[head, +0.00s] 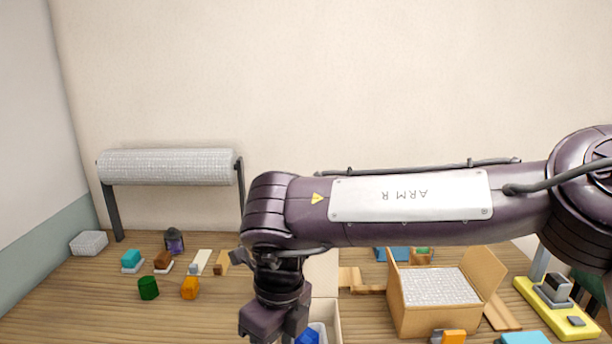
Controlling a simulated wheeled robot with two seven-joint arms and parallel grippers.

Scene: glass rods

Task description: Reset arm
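My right arm, marked "ARM R", comes in from the right and stretches across the middle of the head view. Its wrist bends down, and my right gripper (275,322) hangs at the bottom edge over the table. Its fingertips are cut off by the frame, so I cannot see whether it is open or shut. My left gripper is not in view. I make out no glass rods.
An open cardboard box (408,316) with bubble wrap stands right of my gripper. A bin holding something blue (308,336) is close beside it. A bubble-wrap roll (168,166) and several small objects are at left. A yellow device (557,312) stands far right.

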